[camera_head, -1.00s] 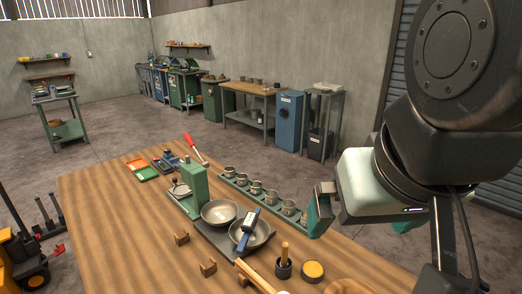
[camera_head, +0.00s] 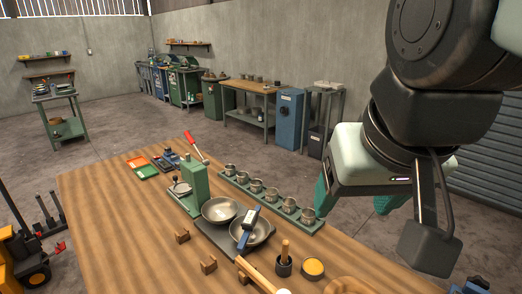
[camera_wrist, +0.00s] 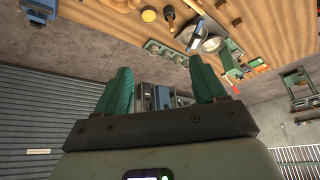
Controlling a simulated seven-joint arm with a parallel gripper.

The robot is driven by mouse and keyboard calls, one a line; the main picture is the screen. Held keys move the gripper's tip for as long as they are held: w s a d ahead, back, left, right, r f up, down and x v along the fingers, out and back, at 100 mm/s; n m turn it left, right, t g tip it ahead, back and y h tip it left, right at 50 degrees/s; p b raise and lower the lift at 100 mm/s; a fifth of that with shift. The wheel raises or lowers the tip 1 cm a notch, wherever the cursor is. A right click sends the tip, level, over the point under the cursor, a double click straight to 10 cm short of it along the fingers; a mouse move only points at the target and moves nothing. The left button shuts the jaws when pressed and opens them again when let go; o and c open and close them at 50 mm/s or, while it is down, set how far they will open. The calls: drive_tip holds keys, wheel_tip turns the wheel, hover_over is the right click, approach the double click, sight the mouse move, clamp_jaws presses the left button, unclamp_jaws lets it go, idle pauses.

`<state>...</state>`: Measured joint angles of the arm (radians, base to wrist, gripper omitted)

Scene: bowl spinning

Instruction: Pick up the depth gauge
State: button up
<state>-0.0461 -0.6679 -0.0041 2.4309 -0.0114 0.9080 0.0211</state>
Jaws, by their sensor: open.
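My gripper (camera_head: 352,208) is open and empty, with two teal fingers spread apart. It hangs to the right of the gauge, beyond the cup rack and clear of the table things. In the wrist view the fingers (camera_wrist: 160,68) point toward the room, with nothing between them close by.
A second bowl (camera_head: 220,210) and a green press (camera_head: 195,184) with a red lever stand left of the gauge. A green rack (camera_head: 306,220) of several metal cups runs behind it. A dark pot (camera_head: 283,265) with a wooden-handled tool and a yellow-topped jar (camera_head: 313,268) are in front.

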drive_tip(key=w+a+r+m+g, duration=0.1)
drive_tip(key=w+a+g, duration=0.15)
drive_tip(key=w, duration=1.15)
drive_tip(key=m+g, duration=0.2)
drive_tip(key=g, duration=0.1)
hover_over(250, 216)
wheel_tip(250, 216, down, 28)
wheel_tip(250, 216, down, 11)
drive_tip(key=shift+r, duration=0.2)
drive_tip(key=shift+c, duration=0.4)
